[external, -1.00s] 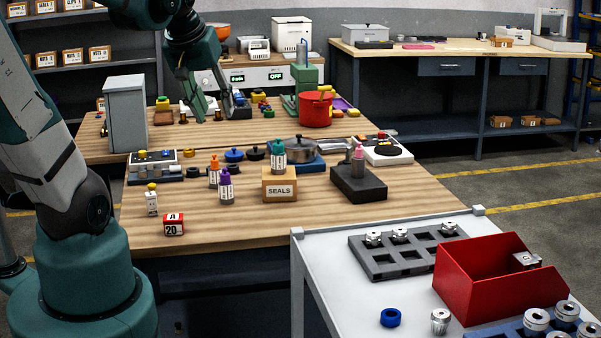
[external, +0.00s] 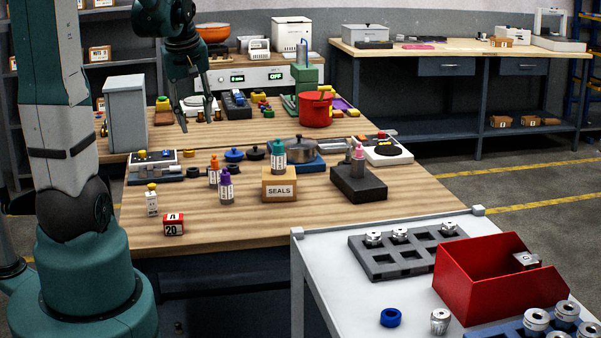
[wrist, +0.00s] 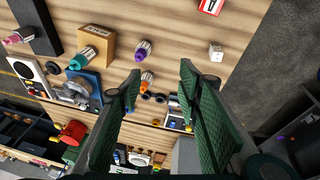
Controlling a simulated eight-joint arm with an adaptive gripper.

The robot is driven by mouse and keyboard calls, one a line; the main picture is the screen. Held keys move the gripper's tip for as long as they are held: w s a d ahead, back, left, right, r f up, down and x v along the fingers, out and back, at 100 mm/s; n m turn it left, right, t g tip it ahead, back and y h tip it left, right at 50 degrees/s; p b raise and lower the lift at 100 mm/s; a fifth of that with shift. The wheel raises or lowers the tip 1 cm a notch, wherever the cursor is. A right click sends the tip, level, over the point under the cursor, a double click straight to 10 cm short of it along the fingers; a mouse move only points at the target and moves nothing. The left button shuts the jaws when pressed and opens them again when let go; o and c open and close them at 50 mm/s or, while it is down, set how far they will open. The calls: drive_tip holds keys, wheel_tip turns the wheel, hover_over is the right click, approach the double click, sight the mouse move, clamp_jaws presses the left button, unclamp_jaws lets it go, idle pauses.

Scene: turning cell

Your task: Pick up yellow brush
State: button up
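I cannot clearly make out a yellow brush. A small yellow piece (external: 326,88) shows at the top of the red pot (external: 315,110) on the far bench, and a yellow item (external: 352,113) lies beside the pot; both are too small to identify. My gripper (external: 199,108) hangs over the left part of the far bench in the external view. In the wrist view my gripper (wrist: 159,72) has its two green fingers apart with nothing held between them. The red pot also shows at lower left in the wrist view (wrist: 73,131).
The wooden table (external: 230,228) holds several marker-like bottles, a SEALS box (external: 279,185), a dark block (external: 358,184) and a red 20 cube (external: 174,224). A grey cabinet (external: 125,113) stands left of my gripper. The white cart (external: 335,300) carries a red bin (external: 480,283).

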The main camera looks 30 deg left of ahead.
drive_tip(key=w+a+f+n+g, duration=0.2)
drive_tip(key=w+a+f+n, duration=0.15)
drive_tip(key=a+f, duration=0.7)
drive_tip(key=n, duration=0.4)
hover_over(152, 184)
drive_tip(key=shift+g+h, duration=0.3)
drive_tip(key=shift+h, duration=0.1)
drive_tip(key=f, duration=0.6)
drive_tip(key=shift+w+d+f, duration=0.15)
drive_tip(key=shift+d+f, duration=0.2)
drive_tip(key=shift+f, duration=0.05)
drive_tip(key=shift+a+f+n, duration=0.35)
drive_tip(key=shift+a+f, duration=0.1)
drive_tip(key=shift+f, duration=0.1)
drive_tip(key=shift+f, duration=1.25)
drive_tip(key=shift+f, duration=0.15)
drive_tip(key=shift+f, duration=2.45)
